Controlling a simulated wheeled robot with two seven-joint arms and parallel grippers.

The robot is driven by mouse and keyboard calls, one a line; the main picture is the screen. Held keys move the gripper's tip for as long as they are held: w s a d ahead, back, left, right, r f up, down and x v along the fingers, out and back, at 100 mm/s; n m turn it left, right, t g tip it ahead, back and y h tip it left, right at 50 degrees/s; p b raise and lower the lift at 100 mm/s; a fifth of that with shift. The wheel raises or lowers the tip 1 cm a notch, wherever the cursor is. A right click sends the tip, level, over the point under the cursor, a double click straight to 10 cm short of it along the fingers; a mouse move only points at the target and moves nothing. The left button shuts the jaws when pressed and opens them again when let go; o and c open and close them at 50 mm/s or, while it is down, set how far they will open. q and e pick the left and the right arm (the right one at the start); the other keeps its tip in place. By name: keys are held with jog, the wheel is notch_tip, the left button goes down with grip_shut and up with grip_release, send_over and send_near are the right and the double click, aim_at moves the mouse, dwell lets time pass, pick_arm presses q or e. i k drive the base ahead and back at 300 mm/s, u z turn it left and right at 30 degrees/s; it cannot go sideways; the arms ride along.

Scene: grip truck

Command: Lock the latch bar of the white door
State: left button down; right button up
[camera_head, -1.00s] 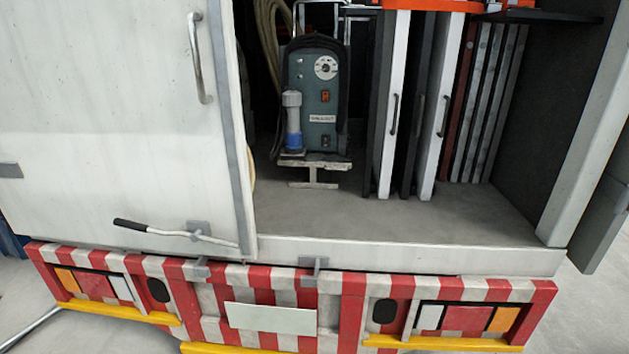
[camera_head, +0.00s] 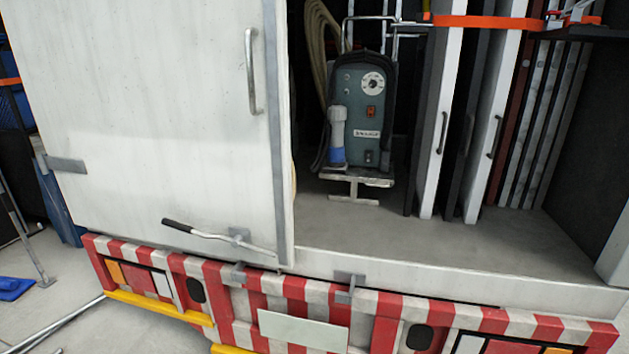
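The white door (camera_head: 150,110) covers the left part of the truck's rear opening. Its latch bar (camera_head: 215,238) is a thin metal lever with a black grip at its left end, mounted low on the door by a grey bracket (camera_head: 239,237). The bar slopes slightly down to the right, and its right end lies near the door's lower right corner. Two grey catches, one left (camera_head: 238,271) and one right (camera_head: 347,285), sit on the sill below. A vertical handle (camera_head: 250,70) is higher on the door. Neither of my grippers is in view.
The right side of the truck is open, with a grey-green machine (camera_head: 366,115) and upright panels (camera_head: 440,125) inside. A red-and-white striped bumper (camera_head: 385,325) sticks out below the door. A metal stand (camera_head: 28,240) is at the left; the floor beside it is partly clear.

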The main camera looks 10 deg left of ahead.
aim_at(236, 241)
jog(key=u, duration=0.4)
jog(key=i, duration=0.4)
jog(key=u, duration=0.55)
jog(key=i, duration=1.15)
jog(key=z, duration=0.55)
